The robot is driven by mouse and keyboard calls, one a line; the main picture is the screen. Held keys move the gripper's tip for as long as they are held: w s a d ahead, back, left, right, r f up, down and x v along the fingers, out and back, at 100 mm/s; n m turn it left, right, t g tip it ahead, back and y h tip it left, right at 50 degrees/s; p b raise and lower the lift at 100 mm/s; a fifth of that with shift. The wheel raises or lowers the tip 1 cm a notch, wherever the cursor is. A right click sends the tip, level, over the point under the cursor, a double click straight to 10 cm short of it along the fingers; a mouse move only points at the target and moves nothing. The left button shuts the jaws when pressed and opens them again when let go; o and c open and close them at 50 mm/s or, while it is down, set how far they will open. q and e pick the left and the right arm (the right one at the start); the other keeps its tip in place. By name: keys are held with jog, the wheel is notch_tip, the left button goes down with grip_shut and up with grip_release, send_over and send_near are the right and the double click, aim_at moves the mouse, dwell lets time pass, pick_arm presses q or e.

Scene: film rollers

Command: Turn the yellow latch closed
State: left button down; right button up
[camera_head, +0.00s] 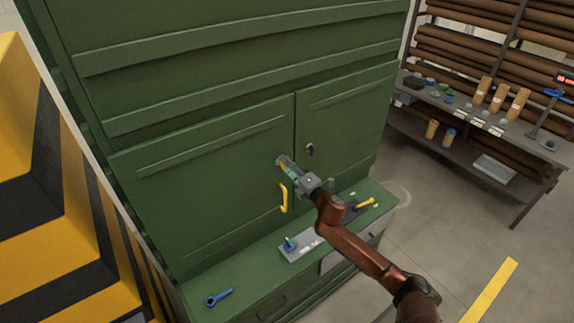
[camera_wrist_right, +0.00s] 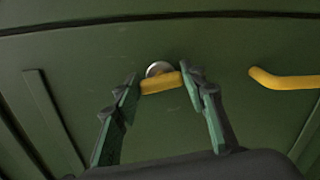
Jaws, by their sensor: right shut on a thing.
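The yellow latch (camera_wrist_right: 160,84) sits on a round silver boss on the green cabinet door (camera_head: 200,165). In the wrist view it lies roughly crosswise. My right gripper (camera_wrist_right: 160,78) is shut on it, with a fingertip at each end. In the head view my right gripper (camera_head: 287,166) reaches the left door near its inner edge and mostly hides the latch. A yellow door handle (camera_head: 284,199) is just below the gripper; in the wrist view it shows at the right (camera_wrist_right: 284,79). My left gripper is in neither view.
A green ledge below the doors holds a blue tool (camera_head: 218,298), a grey plate (camera_head: 300,248) and a yellow-handled tool (camera_head: 366,203). A dark keyhole knob (camera_head: 310,149) is on the right door. A shelf (camera_head: 465,122) stands at right, with open floor before it.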

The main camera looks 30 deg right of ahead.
jog(key=shift+m, duration=0.9)
jog(key=o, duration=1.2)
jog(key=shift+c, duration=0.2)
jog(key=s+d, duration=0.1)
jog(key=s, duration=1.1)
